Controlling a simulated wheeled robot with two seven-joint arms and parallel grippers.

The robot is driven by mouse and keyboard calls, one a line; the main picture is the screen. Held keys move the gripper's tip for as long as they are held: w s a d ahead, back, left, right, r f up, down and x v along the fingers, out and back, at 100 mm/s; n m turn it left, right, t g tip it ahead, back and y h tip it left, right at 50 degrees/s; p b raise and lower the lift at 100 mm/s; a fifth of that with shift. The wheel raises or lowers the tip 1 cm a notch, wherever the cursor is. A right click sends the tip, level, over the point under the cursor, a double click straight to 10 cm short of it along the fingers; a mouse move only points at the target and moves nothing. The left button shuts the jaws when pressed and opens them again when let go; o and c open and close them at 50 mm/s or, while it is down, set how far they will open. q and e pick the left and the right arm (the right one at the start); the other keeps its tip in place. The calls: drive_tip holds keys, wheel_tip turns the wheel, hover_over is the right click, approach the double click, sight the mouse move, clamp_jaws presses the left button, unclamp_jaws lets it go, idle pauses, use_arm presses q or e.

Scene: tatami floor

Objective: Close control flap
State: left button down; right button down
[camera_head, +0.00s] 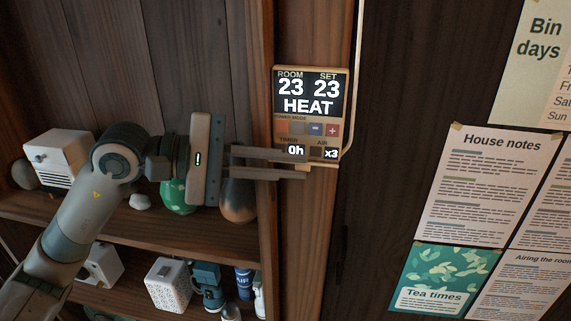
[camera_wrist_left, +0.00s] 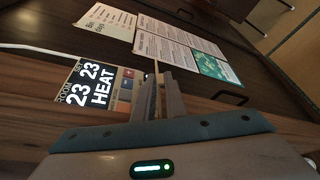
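The wall control panel (camera_head: 341,113) has a lit screen reading room 23, set 23, HEAT. Its row of buttons and the timer and air readouts below are uncovered. A thin tan edge (camera_head: 322,165), apparently the lowered flap seen nearly edge-on, lies along the panel's bottom. My left gripper (camera_head: 306,164) reaches in from the left, its fingertips at the panel's lower edge with a narrow gap between them. In the left wrist view the fingers (camera_wrist_left: 160,95) stand beside the panel (camera_wrist_left: 95,85), a thin tan strip showing between their tips; contact is unclear. My right gripper is not in view.
Wooden shelves (camera_head: 215,232) with a white box (camera_head: 57,158), a green vase (camera_head: 177,196) and other items stand left of the panel, close under my left arm. A pale cable (camera_head: 355,80) runs beside the panel. Paper notices (camera_head: 490,185) hang on the right.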

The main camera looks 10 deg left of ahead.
use_arm(q)
drive_tip(key=shift+w+r+n+g+y, duration=0.2)
drive_tip(key=shift+n+g, duration=0.15)
drive_tip(key=shift+n, duration=0.2)
drive_tip(key=shift+w+r+n+g+y, duration=0.1)
drive_tip(key=shift+r+n+g, duration=0.1)
drive_tip(key=shift+n+g, duration=0.25)
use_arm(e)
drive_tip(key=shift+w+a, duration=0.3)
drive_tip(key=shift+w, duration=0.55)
use_arm(q)
drive_tip(key=c, duration=1.9)
unclamp_jaws()
drive_tip(key=shift+o, duration=0.2)
drive_tip(key=shift+s+r+t, duration=0.1)
drive_tip(key=shift+s+t, duration=0.05)
drive_tip(key=shift+t, duration=0.15)
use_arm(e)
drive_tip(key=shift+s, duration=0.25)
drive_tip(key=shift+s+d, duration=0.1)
